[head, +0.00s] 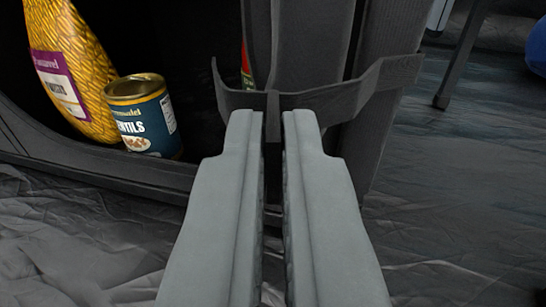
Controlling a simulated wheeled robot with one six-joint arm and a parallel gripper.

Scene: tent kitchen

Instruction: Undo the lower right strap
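A dark grey strap (340,98) runs across the right side of the fabric cupboard, low down in the head view. Its left end stands up at a free-looking tip, and its right end reaches the cupboard's outer side. My gripper (273,118) points at the strap from the front. Its two grey fingers are a narrow gap apart, with the tips at the strap's lower edge. A thin dark part shows between the tips; I cannot tell whether it is between the fingers or behind them. The rolled dark cloth (305,50) rises behind the strap.
A blue lentils can (147,118) and a yellow patterned bag (68,65) stand inside the open cupboard (100,180) at left. A red and green item is mostly hidden behind the cloth. A thin leg (462,55) and a blue round object (537,48) are at upper right.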

